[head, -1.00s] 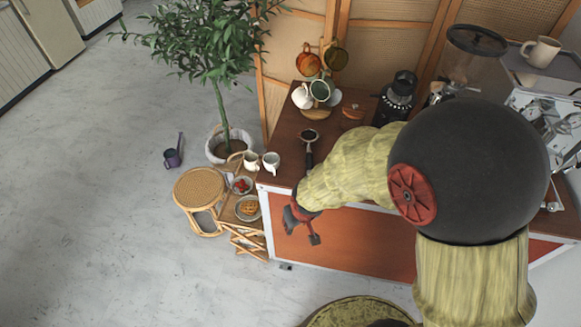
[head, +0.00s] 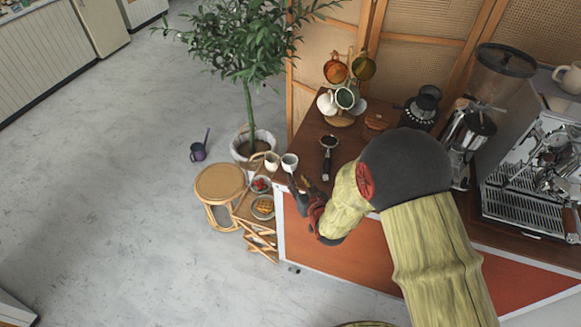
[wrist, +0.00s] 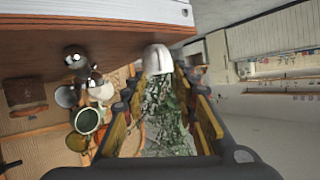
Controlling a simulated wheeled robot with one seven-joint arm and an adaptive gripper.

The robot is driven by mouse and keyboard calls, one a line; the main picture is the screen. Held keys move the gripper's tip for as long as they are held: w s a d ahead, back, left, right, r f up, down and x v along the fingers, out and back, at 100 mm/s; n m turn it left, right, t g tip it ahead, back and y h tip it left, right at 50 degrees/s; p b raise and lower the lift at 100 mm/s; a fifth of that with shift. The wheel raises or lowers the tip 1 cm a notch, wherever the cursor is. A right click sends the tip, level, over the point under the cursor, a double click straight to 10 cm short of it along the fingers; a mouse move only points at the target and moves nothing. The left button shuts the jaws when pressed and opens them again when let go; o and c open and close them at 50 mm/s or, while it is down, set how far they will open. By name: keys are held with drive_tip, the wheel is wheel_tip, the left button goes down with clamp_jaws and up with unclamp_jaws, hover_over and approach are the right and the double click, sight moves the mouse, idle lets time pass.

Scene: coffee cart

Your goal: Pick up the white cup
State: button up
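A white cup (head: 289,162) stands on the counter's front left corner. A second pale cup (head: 271,161) is just left of it; I cannot tell clearly what it rests on. In the wrist view one white cup (wrist: 157,60) shows at the counter's edge, ahead of and between my fingers. Another white cup (head: 327,104) hangs on the cup stand. My gripper (head: 299,186) is at the counter's front edge, just in front of the corner cup. In the wrist view my gripper (wrist: 160,92) is open, with nothing held between the fingers.
A portafilter (head: 328,150) lies on the counter (head: 308,140), right of the cups. The cup stand (head: 340,119), a grinder and an espresso machine (head: 530,190) stand behind and right. A wicker stool (head: 220,182) and small plates are at the left.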

sight(290, 167)
drive_tip(key=x, duration=0.5)
drive_tip(key=shift+w+a, duration=0.15)
drive_tip(key=shift+w, duration=0.05)
drive_tip(key=shift+r, duration=0.1)
drive_tip(key=c, duration=0.3)
drive_tip(key=c, duration=0.4)
clamp_jaws()
